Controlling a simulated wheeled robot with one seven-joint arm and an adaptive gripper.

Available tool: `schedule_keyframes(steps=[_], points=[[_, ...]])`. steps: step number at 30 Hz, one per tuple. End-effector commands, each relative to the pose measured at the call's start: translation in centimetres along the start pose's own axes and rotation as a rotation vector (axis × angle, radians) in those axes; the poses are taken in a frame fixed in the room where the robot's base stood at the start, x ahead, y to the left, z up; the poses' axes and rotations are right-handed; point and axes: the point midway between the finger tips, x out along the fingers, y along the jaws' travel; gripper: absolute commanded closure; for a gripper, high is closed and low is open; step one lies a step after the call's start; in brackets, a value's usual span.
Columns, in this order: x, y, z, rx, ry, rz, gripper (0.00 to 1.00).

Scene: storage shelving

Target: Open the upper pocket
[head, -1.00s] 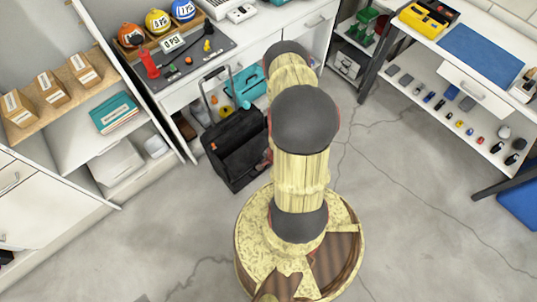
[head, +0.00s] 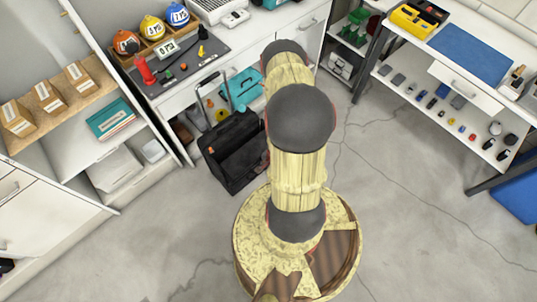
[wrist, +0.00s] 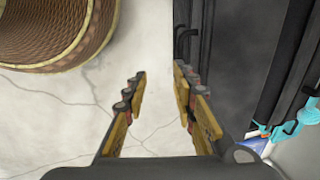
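A black upright bag (head: 238,158) with a tall pull handle (head: 203,98) stands on the floor, left of my arm in the head view. Its front shows a dark recess below the upper edge; I cannot tell how far any pocket is open. In the wrist view a dark grey panel of the bag (wrist: 245,50) fills the right of centre. My gripper (wrist: 158,77) is open, fingers apart with nothing clearly between them. Its right finger overlaps the panel's left edge; I cannot tell whether it touches. My arm hides the gripper in the head view.
A workbench (head: 213,62) with helmets and small tools stands behind the bag. Shelving with boxes (head: 48,96) is at left. A teal toolbox (head: 243,87) sits beyond the bag. Another bench with a blue mat (head: 470,52) is at right. The floor (head: 400,200) at right is clear.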

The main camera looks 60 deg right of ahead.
Motion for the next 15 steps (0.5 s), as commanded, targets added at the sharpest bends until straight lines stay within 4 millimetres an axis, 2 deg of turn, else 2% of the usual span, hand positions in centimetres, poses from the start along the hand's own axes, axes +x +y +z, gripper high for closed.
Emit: schedule_keyframes(steps=[8, 11, 15], points=[[-0.9, 0.0, 0.0, 0.001, 0.000, 0.000, 0.73], [-2.2, 0.0, -0.1, 0.001, 0.001, -0.001, 0.73], [-5.0, -0.1, -0.1, 0.000, 0.001, -0.002, 0.73]])
